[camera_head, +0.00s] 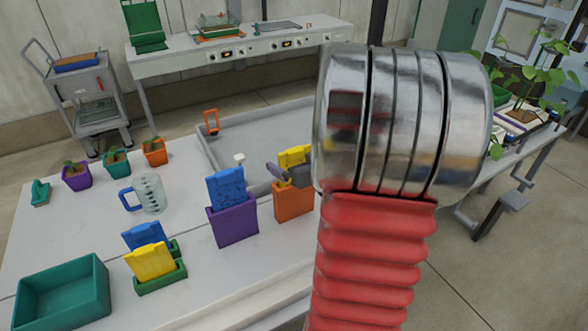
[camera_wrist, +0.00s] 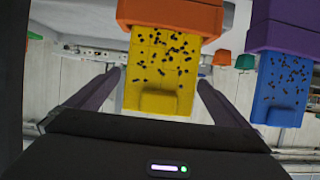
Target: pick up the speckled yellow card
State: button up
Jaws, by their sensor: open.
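The speckled yellow card (camera_head: 294,156) stands upright in an orange holder (camera_head: 293,203) on the table. In the wrist view, which looks upside down, the card (camera_wrist: 160,60) shows black specks and a raised tab at its end, and the orange holder (camera_wrist: 170,15) is at the top. My gripper (camera_head: 285,173) is at the card in the head view, partly covering it. In the wrist view my gripper (camera_wrist: 157,80) is open, with one finger on each side of the card and visible gaps between. I cannot tell the depth exactly.
A purple holder (camera_head: 233,228) with a speckled blue card (camera_head: 228,188) stands close beside the orange one. Nearer are a plain-looking yellow card (camera_head: 150,262) and a blue card (camera_head: 143,235) in green holders. A measuring jug (camera_head: 150,195) and teal bin (camera_head: 62,300) stand left.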

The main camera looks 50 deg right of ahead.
jog(key=c, duration=1.1)
jog(key=shift+r, duration=0.1)
notch_tip(320, 180, up, 10)
jog(key=shift+f, duration=0.1)
dwell(0.4)
dwell(0.5)
